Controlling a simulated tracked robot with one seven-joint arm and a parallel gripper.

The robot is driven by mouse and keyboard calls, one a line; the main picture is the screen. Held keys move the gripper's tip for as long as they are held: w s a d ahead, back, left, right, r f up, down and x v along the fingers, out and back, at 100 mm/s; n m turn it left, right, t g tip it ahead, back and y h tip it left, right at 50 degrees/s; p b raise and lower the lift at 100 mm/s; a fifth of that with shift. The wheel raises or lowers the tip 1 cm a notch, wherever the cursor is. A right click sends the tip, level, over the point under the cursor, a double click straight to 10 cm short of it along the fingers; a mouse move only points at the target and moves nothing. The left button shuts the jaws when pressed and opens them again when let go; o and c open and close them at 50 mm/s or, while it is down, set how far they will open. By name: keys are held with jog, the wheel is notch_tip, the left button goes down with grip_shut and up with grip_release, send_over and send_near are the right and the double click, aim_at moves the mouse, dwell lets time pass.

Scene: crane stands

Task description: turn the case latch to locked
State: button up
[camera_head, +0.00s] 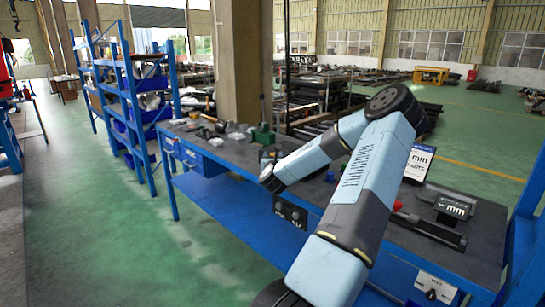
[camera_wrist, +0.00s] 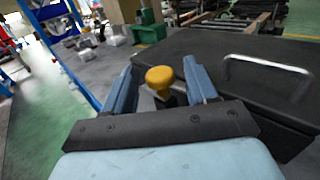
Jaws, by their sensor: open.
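In the wrist view, a black case (camera_wrist: 240,65) fills the right side, with a silver bar handle (camera_wrist: 268,64) on it. A yellow round-topped knob (camera_wrist: 160,77) on a dark base stands in front of the case's left side. I take it for the latch, but its locked or unlocked position cannot be told. My gripper (camera_wrist: 159,66) is open, one blue finger on each side of the knob, with a visible gap on both sides. The knob's lower part is partly hidden by the gripper body. In the head view my arm hides the case and the knob.
A dark-topped blue workbench (camera_head: 228,158) runs under my arm. Small items and a green object (camera_head: 263,135) lie on its far part. A display reading "mm" (camera_head: 453,208) stands at the right. A blue shelf rack (camera_head: 130,100) stands at the left. The green floor before the bench is clear.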

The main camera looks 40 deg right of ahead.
jog(key=shift+w+d, duration=0.45)
jog(key=shift+w, duration=0.1)
